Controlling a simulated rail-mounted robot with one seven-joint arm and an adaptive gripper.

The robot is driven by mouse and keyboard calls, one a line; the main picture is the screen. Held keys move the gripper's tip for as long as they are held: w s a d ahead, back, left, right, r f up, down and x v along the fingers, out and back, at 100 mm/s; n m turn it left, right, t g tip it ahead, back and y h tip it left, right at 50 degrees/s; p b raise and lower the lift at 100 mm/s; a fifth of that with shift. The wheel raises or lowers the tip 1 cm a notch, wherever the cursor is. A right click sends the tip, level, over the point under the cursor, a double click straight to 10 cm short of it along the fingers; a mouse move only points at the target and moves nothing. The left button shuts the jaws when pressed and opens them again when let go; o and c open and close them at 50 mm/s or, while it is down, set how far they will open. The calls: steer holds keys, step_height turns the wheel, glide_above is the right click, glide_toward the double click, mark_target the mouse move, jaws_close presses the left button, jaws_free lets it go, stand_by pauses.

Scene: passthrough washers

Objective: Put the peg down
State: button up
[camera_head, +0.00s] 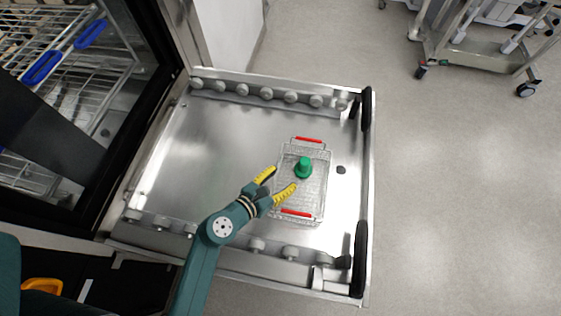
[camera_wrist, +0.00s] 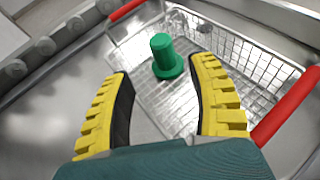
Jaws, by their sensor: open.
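The green peg (camera_head: 304,167) stands upright on its wide round base inside a wire basket (camera_head: 322,200) with red handles. In the wrist view the peg (camera_wrist: 164,56) is just beyond my fingertips, and nothing is between the fingers. My gripper (camera_head: 279,180) has yellow fingers spread open. In the head view it is over the basket's left side, to the lower left of the peg. The fingers also show in the wrist view (camera_wrist: 162,75), apart from the peg.
The basket rests on a shiny metal washer door (camera_head: 200,130) with rows of rollers along two edges. The open washer chamber with racks (camera_head: 60,60) is at the left. A wheeled cart (camera_head: 480,45) stands at the top right. The floor at the right is clear.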

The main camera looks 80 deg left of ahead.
steer(key=shift+s+d+r, duration=0.15)
steer(key=shift+s+d, duration=0.05)
steer(key=w+d+r+m+t+h, duration=0.35)
steer(key=w+d+r+m, duration=0.45)
steer(key=w+r+m, duration=0.5)
steer(key=w+d+r+m+t+h, duration=0.2)
steer(key=w+d+r+m+t, duration=0.2)
steer(key=w+d+r+m, duration=0.65)
steer(key=s+d+r+m+t+h, duration=0.1)
steer(key=d+r+m+t+h, duration=0.1)
steer(key=d+r+m, duration=0.7)
steer(key=s+d+r+m+t+h, duration=0.1)
steer(key=d+r+m+t+h, duration=0.1)
steer(key=d+r+m, duration=0.7)
step_height(320, 180, up, 5)
steer(key=m, duration=0.3)
steer(key=shift+s+r+t, duration=0.15)
steer(key=shift+s+t, duration=0.15)
steer(key=shift+t, duration=0.05)
